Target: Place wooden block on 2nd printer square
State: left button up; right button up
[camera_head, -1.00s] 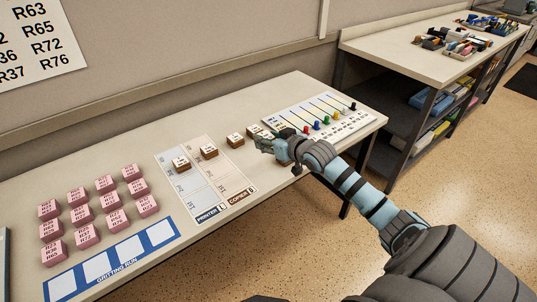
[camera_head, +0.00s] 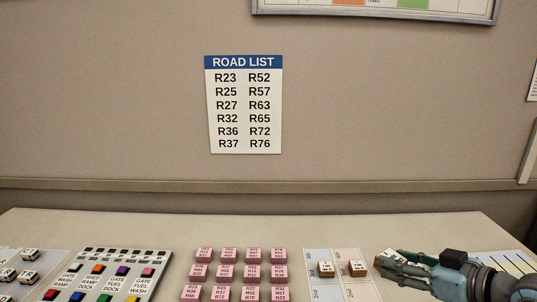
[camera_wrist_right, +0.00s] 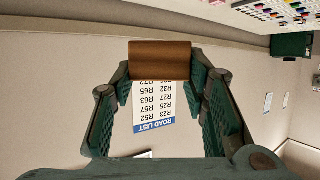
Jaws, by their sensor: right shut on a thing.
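My right gripper (camera_head: 384,262) is at the lower right of the head view, just right of the printer and copier card (camera_head: 338,291). It is shut on a wooden block (camera_wrist_right: 160,60), seen at its fingertips in the right wrist view. In the head view a white-topped block (camera_head: 391,256) shows at the fingers, partly hidden. On the card, one wooden block (camera_head: 326,269) sits in the left column and another (camera_head: 357,268) in the right column. The card's near squares are cut off by the frame. My left gripper is not in view.
Several pink blocks (camera_head: 240,270) stand in rows left of the card. A panel of coloured buttons (camera_head: 108,285) and small white vehicles (camera_head: 28,254) lie further left. The road list (camera_head: 244,105) hangs on the wall. The table's back strip is clear.

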jog(key=s+a+f+n+g+y, duration=0.2)
jog(key=s+a+f, duration=0.1)
jog(key=s+a, duration=0.3)
jog(key=s+a+f+n+g+y, duration=0.2)
jog(key=s+a+n, duration=0.15)
jog(key=s, duration=0.45)
jog(key=w+d+r+m+t+h, duration=0.1)
jog(key=w+d, duration=0.1)
jog(key=w, duration=0.2)
jog(key=w+d+r+m+t+h, duration=0.1)
jog(key=w+d+r+m, duration=0.1)
jog(key=w+d, duration=0.1)
jog(key=w+d+r+m+t+h, duration=0.1)
jog(key=w+d+r+m, duration=0.1)
jog(key=w, duration=0.4)
jog(key=shift+d+r+t, duration=0.15)
jog(key=shift+d+t, duration=0.25)
jog(key=shift+d, duration=0.25)
jog(key=w+d+f+m+t+h, duration=0.1)
jog(key=w+d+f+m+h, duration=0.2)
jog(key=d, duration=0.5)
jog(key=w+d+f+m+t+h, duration=0.1)
jog(key=w+d+f+m+h, duration=0.2)
jog(key=d+h, duration=0.3)
jog(key=shift+d+f+m, duration=0.65)
jog(key=shift+d+m, duration=0.1)
jog(key=shift+d, duration=0.15)
jog(key=shift+f, duration=0.1)
